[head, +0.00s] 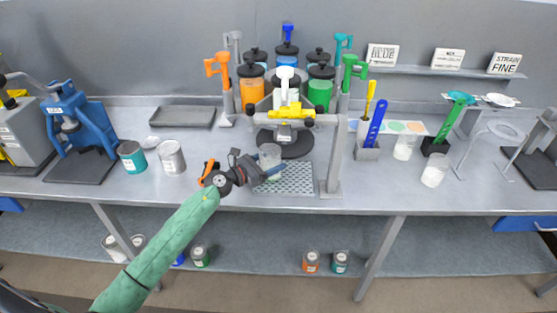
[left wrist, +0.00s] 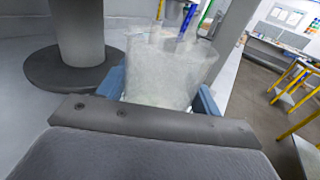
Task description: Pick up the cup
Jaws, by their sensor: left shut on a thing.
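A clear, whitish cup (head: 270,156) stands near the drip grate under the dispenser in the head view. It fills the middle of the left wrist view (left wrist: 165,70), upright, between the blue finger pads. My left gripper (head: 262,172) comes in from the left and is shut on this cup, low on its sides. Whether the cup's base touches the grate cannot be told. Two more whitish cups stand to the right, one by the colour card (head: 404,147) and one nearer the front edge (head: 434,170). My right gripper is not in view.
The dispenser (head: 285,112) with colour canisters rises just behind the cup, with a grey post (head: 336,155) to the right. The perforated grate (head: 290,180) lies beside the gripper. Paint cans (head: 171,157) stand left. The table's front edge is clear.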

